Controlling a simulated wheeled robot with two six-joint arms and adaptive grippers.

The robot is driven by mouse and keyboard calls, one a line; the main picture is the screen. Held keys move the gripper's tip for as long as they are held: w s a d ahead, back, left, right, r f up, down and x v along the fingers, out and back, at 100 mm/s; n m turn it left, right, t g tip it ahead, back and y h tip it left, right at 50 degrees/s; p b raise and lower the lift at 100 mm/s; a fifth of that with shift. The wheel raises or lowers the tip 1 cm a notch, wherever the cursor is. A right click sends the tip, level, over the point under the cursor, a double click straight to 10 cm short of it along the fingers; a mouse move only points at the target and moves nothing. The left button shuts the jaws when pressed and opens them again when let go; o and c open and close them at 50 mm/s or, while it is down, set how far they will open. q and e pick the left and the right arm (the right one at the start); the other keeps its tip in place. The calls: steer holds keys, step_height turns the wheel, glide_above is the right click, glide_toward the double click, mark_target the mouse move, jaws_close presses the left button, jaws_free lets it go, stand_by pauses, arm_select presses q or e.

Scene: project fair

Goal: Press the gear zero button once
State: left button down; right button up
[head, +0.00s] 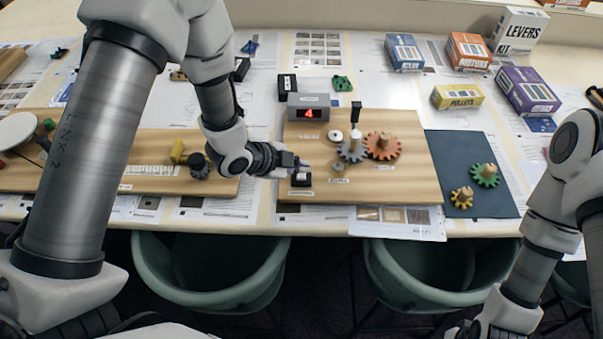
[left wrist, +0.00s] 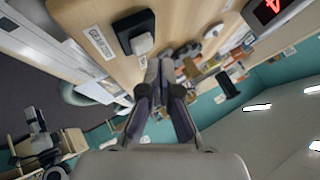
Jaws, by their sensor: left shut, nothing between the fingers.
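The button, a pale cap on a square black base (head: 288,181), sits near the front edge of the wooden gear board (head: 400,187). The button also shows in the left wrist view (left wrist: 143,45), with a printed label beside it. My left gripper (head: 304,164) is shut and empty. Its fingertips are close to the button, slightly behind it in the head view; in the left wrist view the closed fingertips (left wrist: 160,66) appear just beside the cap. I cannot tell whether they touch it. A display box (head: 309,100) on the board reads a red 4. My right gripper is out of view.
A grey gear (head: 352,152) and an orange gear (head: 383,146) stand on the board right of the button. A dark mat (head: 451,187) holds green and yellow gears. Boxes (head: 458,96) stand behind. Another wooden board (head: 120,146) lies left. Green chairs (head: 210,297) stand in front.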

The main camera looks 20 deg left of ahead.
mark_target(299, 177)
arm_select(q)
steer(key=shift+f, duration=0.1)
steer(key=shift+f+b, duration=0.35)
steer(key=shift+f+b, duration=0.4)
stand_by(0.7)
steer(key=shift+r, duration=0.15)
steer(key=shift+r+p, duration=0.65)
steer(key=shift+r, duration=0.1)
step_height(299, 177, up, 5)
steer(key=p, duration=0.4)
stand_by(0.4)
